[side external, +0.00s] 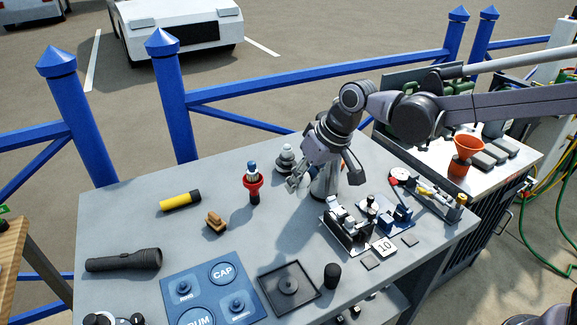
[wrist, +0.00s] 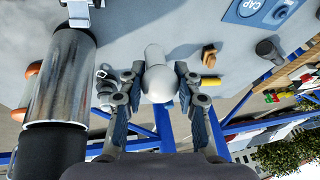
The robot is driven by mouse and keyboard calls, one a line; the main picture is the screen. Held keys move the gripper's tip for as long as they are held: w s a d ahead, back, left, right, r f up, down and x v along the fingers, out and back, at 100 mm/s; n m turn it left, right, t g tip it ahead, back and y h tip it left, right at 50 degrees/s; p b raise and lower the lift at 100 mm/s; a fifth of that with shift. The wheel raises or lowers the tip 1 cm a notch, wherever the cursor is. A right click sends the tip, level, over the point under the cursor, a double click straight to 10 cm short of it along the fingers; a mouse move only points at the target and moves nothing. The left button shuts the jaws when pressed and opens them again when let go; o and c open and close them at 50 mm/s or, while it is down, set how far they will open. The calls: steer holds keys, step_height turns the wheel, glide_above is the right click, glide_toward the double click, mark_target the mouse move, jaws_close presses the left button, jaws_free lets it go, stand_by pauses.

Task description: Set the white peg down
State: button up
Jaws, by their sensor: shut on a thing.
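The white peg (wrist: 160,80) shows in the wrist view as a pale rod with a rounded near end. It sits between the two fingers of my gripper (wrist: 160,92), which are shut on it. In the side external view my gripper (side external: 294,183) is low over the back middle of the grey table (side external: 130,225), left of a silver cylinder (side external: 325,180). The peg is hard to make out there, hidden by the fingers. I cannot tell whether its far end touches the table.
The silver cylinder stands close beside my gripper, also in the wrist view (wrist: 60,75). A grey stacked piece (side external: 286,160) stands behind. A red-collared piece (side external: 253,184), wooden block (side external: 215,221) and yellow torch (side external: 180,201) are left. A blue board (side external: 210,298) and black tray (side external: 272,304) lie in front.

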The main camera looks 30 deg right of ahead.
steer(key=a+f, duration=0.2)
steer(key=a, duration=0.1)
steer(key=a+f, duration=0.2)
steer(key=a, duration=0.2)
steer(key=a+f, duration=0.2)
steer(key=a, duration=0.2)
steer(key=shift+s+f, duration=0.1)
steer(key=shift+f, duration=0.2)
steer(key=shift+a+f, duration=0.1)
steer(key=shift+f, duration=2)
steer(key=shift+f, duration=0.15)
steer(key=o, duration=1.1)
steer(key=shift+c, duration=0.2)
